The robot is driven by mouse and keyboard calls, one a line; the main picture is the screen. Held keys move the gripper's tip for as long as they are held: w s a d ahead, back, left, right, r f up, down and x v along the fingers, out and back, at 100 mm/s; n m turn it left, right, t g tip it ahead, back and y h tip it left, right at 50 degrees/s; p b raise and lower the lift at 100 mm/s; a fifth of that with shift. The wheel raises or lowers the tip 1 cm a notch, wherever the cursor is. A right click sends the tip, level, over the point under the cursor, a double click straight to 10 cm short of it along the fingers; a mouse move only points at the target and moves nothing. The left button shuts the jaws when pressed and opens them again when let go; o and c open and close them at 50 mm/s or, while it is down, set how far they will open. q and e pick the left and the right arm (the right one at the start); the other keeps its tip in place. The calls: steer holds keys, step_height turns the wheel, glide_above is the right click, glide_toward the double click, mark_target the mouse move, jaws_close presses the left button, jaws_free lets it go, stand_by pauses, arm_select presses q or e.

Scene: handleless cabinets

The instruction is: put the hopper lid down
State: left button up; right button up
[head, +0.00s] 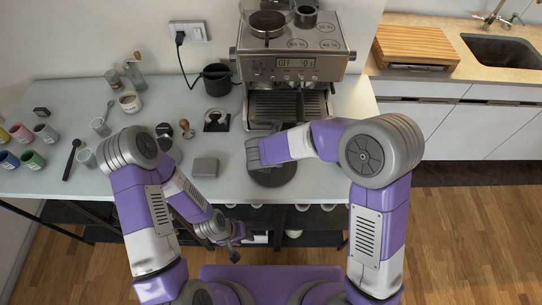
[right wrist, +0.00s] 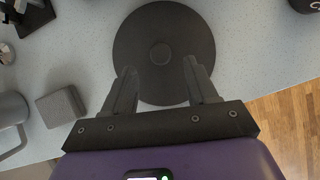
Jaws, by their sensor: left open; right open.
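The hopper lid (head: 274,178) is a dark round disc lying flat on the counter in front of the coffee machine. In the right wrist view, the lid (right wrist: 160,28) shows nearly whole, with a small round knob at its centre. My right gripper (head: 254,158) is over the lid. Its two fingers (right wrist: 160,72) are spread with nothing between them, and the knob is just beyond the fingertips. My left gripper (head: 234,246) is open and empty in front of the counter's front edge, low in the head view.
The coffee machine (head: 292,62) stands behind the lid, with its hopper (head: 267,22) on top. A grey block (head: 205,167) and a tamper stand (head: 216,121) are left of the lid. Several cups and jars fill the left side. The counter right of the lid is fairly clear.

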arm_select(q)
steer(key=shift+r+p, duration=0.45)
steer(key=shift+r, duration=0.1)
arm_select(e)
steer(key=v, duration=0.6)
steer(key=shift+s+r, duration=0.2)
steer(key=shift+r, duration=0.05)
